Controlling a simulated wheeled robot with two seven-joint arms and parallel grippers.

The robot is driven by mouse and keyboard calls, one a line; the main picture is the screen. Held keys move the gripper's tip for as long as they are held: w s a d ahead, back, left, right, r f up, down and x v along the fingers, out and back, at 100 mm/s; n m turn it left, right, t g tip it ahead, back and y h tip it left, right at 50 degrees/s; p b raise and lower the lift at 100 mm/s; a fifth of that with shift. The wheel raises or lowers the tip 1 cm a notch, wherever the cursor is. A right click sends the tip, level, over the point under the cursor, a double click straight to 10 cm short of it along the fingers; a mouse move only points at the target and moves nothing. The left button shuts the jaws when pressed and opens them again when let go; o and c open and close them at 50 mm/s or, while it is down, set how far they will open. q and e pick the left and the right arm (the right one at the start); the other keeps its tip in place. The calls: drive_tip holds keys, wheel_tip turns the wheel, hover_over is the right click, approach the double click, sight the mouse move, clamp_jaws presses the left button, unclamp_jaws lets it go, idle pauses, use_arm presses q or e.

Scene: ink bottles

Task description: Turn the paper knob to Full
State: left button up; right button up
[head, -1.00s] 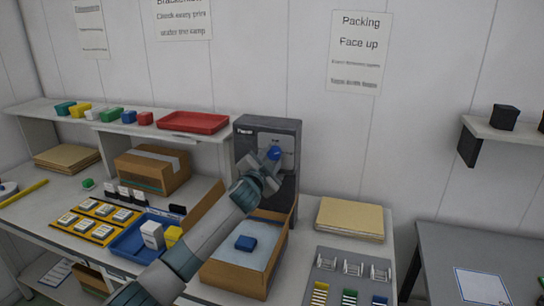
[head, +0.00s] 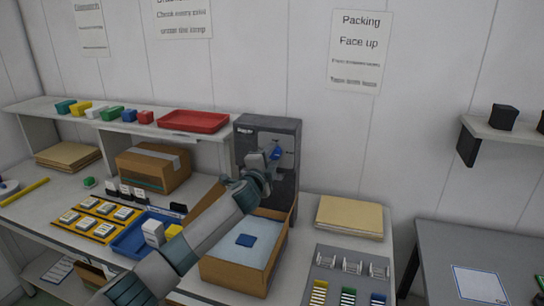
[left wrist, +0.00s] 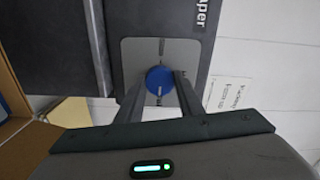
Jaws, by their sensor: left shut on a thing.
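The paper knob (head: 276,153) is a blue round knob on the light plate of a dark grey paper machine (head: 290,185) that stands against the wall. In the left wrist view the knob (left wrist: 159,81) shows a pale pointer line, and the word "aper" is readable on the machine (left wrist: 203,12). My left gripper (head: 268,165) is at the knob, with its two fingers (left wrist: 158,88) on either side of it, shut on it. The small labels around the knob are too small to read. My right gripper is not in view.
A blue tray (head: 128,243) and a yellow card rack (head: 72,228) lie to the left. Brown folders (head: 350,217) lie to the right.

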use_arm(q)
drive_tip(key=o, duration=1.1)
drive_tip(key=shift+s, duration=0.1)
drive_tip(key=shift+b+v, duration=2.3)
drive_tip(key=shift+v, duration=6.3)
